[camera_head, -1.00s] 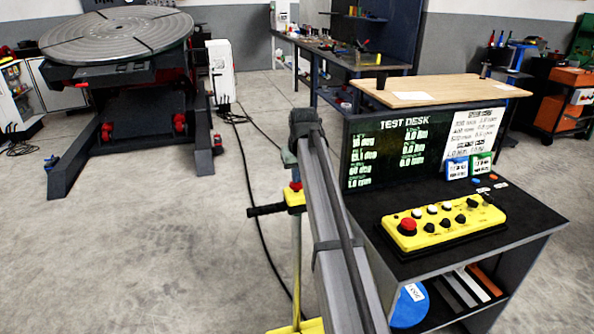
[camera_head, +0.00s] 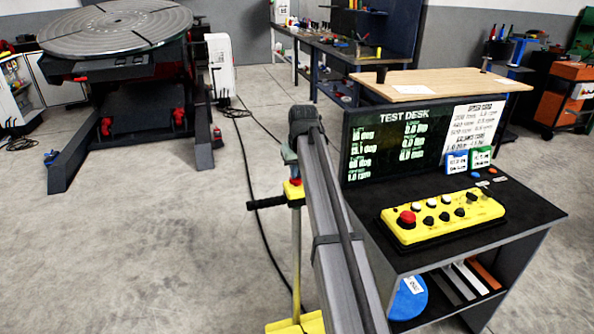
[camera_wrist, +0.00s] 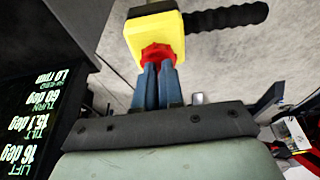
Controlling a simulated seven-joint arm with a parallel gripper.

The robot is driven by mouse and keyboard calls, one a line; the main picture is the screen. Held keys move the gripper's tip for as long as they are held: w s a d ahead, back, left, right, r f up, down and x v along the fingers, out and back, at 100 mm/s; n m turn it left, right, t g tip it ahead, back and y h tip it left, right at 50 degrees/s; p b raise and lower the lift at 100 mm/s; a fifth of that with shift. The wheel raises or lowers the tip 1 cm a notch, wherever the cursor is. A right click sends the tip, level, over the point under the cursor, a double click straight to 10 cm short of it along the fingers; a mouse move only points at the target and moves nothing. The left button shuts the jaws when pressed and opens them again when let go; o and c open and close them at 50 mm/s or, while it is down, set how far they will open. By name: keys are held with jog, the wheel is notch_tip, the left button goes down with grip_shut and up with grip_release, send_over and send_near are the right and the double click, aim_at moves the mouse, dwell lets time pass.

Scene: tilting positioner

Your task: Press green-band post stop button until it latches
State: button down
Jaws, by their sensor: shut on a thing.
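A slim post (camera_head: 296,250) stands left of the test desk, with a yellow box (camera_head: 294,192) on top and a black grip sticking out to the left. A red stop button (camera_wrist: 158,53) sits on the yellow box (camera_wrist: 140,35) in the wrist view. My gripper (camera_wrist: 157,68) has its two blue-grey fingers close together, with their tips at the red button and shut on it. The fingers hide part of the button, and I cannot tell how far it is pushed in. No green band can be made out on the post.
The test desk (camera_head: 545,212) with its lit display (camera_head: 385,150) stands close to the right of my arm. A yellow button panel (camera_head: 443,218) with another red button lies on it. The tilting positioner (camera_head: 115,30) is at the back left. Bare floor lies between.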

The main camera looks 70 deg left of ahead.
notch_tip(320, 180, up, 4)
jog(key=v, duration=1)
dwell(0.4)
